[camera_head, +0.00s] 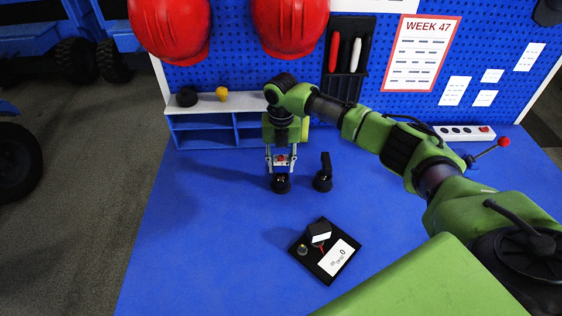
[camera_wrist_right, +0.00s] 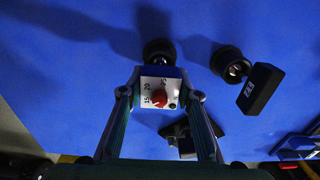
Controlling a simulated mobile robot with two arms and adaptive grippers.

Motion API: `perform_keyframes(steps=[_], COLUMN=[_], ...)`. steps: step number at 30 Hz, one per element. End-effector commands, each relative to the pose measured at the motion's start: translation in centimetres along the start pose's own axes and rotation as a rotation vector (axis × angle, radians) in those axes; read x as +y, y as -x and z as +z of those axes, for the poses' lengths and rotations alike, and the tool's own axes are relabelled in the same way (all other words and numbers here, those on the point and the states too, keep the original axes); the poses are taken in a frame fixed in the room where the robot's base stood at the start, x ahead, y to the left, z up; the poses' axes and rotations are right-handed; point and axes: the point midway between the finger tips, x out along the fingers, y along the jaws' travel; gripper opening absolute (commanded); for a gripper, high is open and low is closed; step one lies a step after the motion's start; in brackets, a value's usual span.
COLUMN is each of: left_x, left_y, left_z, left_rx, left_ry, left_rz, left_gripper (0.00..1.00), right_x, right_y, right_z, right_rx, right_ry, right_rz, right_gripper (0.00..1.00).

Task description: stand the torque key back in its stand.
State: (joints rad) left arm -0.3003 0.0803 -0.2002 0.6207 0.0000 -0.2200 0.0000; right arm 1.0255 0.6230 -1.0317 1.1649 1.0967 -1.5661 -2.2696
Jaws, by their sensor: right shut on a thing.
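My right gripper (camera_head: 281,161) is shut on a small piece with a white face and a red knob, which I call the dial piece (camera_wrist_right: 157,93). Its face bears 15, 20 and 25. A round black base (camera_head: 280,183) shows just beyond the dial piece; I cannot tell whether they are joined or touching. To its right, a black upright piece (camera_head: 325,163) stands on its own round foot; it also shows in the right wrist view (camera_wrist_right: 260,88). I cannot tell for sure which of these is the torque key or its stand. My left gripper is out of view.
A black plate (camera_head: 347,243) with a white readout panel and a dark block lies nearer the front on the blue table (camera_head: 210,240). A power strip (camera_head: 463,132) lies back right. The table's left side is clear.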

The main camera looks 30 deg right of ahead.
Motion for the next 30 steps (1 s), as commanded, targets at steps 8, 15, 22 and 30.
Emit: perform_keyframes(steps=[8, 15, 22, 30], left_x=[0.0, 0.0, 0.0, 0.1], left_y=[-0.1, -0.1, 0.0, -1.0], left_z=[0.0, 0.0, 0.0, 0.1], left_rx=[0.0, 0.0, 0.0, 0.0], left_ry=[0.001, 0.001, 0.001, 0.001], left_rz=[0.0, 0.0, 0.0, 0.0], left_gripper=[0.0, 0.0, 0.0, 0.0], right_x=[0.1, 0.0, 0.0, 0.1], right_y=[-0.5, -0.5, -0.2, 4.0], right_z=[0.0, 0.0, 0.1, 0.2], right_rx=[-0.001, 0.0, -0.001, -0.005], right_ry=[0.0, 0.0, 0.0, 0.001], right_rz=[0.002, 0.001, 0.001, 0.005], right_gripper=[0.0, 0.47, 0.47, 0.47])
